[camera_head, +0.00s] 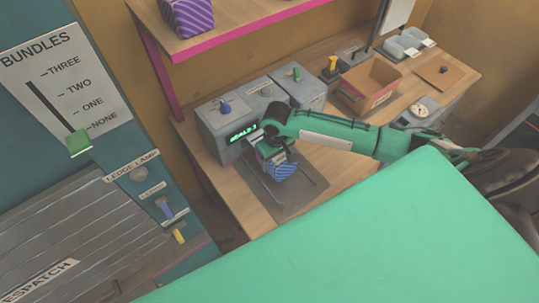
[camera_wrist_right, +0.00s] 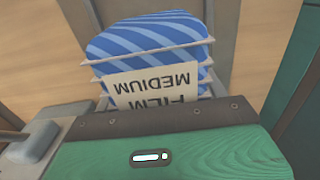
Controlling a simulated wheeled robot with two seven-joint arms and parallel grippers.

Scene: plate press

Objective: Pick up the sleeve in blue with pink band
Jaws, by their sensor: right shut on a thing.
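A blue sleeve with pale stripes (camera_head: 285,170) is at my right gripper (camera_head: 274,154), low in front of the grey machine on the bench. The sleeve also shows large in the right wrist view (camera_wrist_right: 150,38), with a white label reading "FILM MEDIUM" (camera_wrist_right: 150,84) and thin pale edges beside it. I cannot make out a pink band on it. My right gripper is shut on this sleeve; its fingertips are mostly hidden. I cannot tell whether the sleeve touches the surface below. My left gripper is not in view.
The grey machine (camera_head: 221,117) has a green display. An open cardboard box (camera_head: 368,83), a dial (camera_head: 420,111) and pale trays (camera_head: 403,47) stand along the bench (camera_head: 250,213). A purple striped bundle (camera_head: 188,17) sits on the pink-edged shelf above. A lever panel is at left.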

